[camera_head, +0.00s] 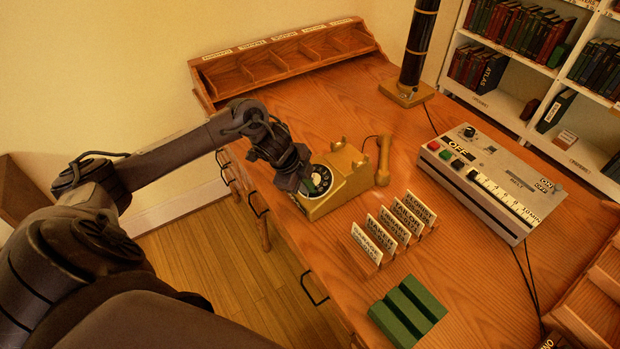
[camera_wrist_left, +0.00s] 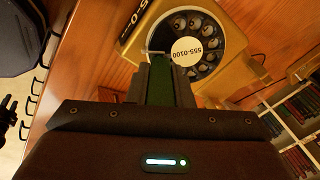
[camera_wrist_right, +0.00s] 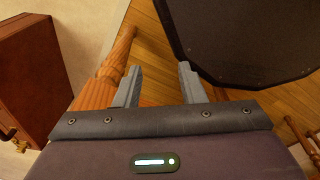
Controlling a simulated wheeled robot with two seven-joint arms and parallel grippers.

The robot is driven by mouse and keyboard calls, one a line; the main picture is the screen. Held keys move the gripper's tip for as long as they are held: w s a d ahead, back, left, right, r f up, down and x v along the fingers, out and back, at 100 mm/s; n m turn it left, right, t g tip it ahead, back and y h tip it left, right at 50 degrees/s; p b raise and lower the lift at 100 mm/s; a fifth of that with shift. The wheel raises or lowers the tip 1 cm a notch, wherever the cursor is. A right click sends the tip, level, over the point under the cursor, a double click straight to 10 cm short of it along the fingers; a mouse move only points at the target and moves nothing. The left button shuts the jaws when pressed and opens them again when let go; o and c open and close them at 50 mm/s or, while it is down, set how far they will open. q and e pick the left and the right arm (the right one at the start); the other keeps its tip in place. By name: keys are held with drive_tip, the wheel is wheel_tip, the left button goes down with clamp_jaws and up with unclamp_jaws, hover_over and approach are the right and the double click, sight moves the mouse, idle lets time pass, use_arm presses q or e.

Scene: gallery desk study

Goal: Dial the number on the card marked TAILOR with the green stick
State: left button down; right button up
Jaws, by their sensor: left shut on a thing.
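The yellow telephone (camera_head: 352,178) stands on the desk, its black rotary dial (camera_wrist_left: 212,60) facing my left gripper. The dial's white centre label (camera_wrist_left: 187,51) reads 555-0100. My left gripper (camera_head: 306,184) is at the dial, shut on the green stick (camera_wrist_left: 161,82). The stick's far end is at the dial's edge, by a thin metal piece; whether it is in a hole I cannot tell. My right gripper (camera_wrist_right: 160,88) is open and empty, away from the desk.
The handset (camera_head: 383,162) stands off the phone, to its right. A green grooved block (camera_head: 407,312) lies near the desk's front. A grey control box (camera_head: 490,180) is further right. A wooden compartment tray (camera_head: 285,57) and a dark column (camera_head: 418,50) stand at the back.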

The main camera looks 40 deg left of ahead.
use_arm(q)
drive_tip(key=shift+a, duration=0.2)
drive_tip(key=shift+s, duration=0.1)
idle(0.5)
drive_tip(key=shift+p, duration=0.3)
drive_tip(key=p+v, duration=0.3)
drive_tip(key=shift+r, duration=0.25)
drive_tip(key=shift+s+a+r+p, duration=0.2)
drive_tip(key=shift+r+p, duration=0.1)
drive_tip(key=shift+p, duration=0.35)
drive_tip(key=shift+w+d+f, duration=0.1)
drive_tip(key=shift+f, duration=0.05)
